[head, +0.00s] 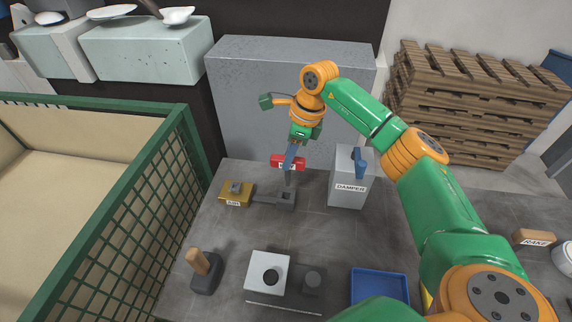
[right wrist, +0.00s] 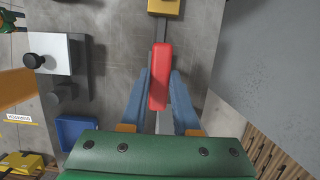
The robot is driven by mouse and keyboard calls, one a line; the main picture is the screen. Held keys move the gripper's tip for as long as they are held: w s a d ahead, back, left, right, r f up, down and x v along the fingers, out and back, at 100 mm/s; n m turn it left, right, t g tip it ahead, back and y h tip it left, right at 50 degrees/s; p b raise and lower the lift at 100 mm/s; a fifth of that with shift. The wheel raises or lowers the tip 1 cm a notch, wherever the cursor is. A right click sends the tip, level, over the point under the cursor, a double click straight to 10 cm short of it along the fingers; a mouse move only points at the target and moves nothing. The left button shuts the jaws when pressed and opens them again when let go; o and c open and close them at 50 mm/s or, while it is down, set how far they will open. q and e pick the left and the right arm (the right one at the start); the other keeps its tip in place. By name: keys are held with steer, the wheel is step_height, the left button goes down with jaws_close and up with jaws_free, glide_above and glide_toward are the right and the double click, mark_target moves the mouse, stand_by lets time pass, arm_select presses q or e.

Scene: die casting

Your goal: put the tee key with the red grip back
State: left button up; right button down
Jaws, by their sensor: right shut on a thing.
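In the right wrist view the red grip (right wrist: 159,70) lies between the blue fingers. My right gripper (head: 291,153) is shut on it and holds it above the bench. A dark shaft (head: 288,179) hangs down from the grip. Its lower end is over or at a dark grey fitting (head: 272,199) beside a yellow block marked ASH (head: 228,191); I cannot tell whether it is inserted. My left gripper is not in view.
A grey DAMPER box (head: 347,194) with a blue handle stands right of the key. A wooden-handled block (head: 205,280), a white box with a black knob (head: 258,285) and a blue tray (head: 380,288) are nearer. A green mesh bin (head: 130,262) borders the left.

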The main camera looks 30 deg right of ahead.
mark_target(288, 178)
steer(key=shift+w+a, duration=0.2)
steer(key=shift+a, duration=0.05)
steer(key=shift+s+d+f+b, duration=0.1)
steer(key=shift+f+b, duration=0.55)
steer(key=shift+f, duration=0.4)
steer(key=shift+s+d+b+x, duration=0.2)
steer(key=shift+b+x, duration=0.55)
steer(key=shift+x, duration=0.3)
steer(key=shift+s+d+b+x, duration=0.1)
steer(key=shift+d+b+x, duration=0.1)
steer(key=shift+b+x, duration=0.75)
steer(key=shift+s+d+b+x, duration=0.2)
steer(key=shift+b+x, duration=0.4)
steer(key=shift+x, duration=0.55)
steer(key=shift+f, duration=0.4)
steer(key=c, duration=0.6)
jaws_free()
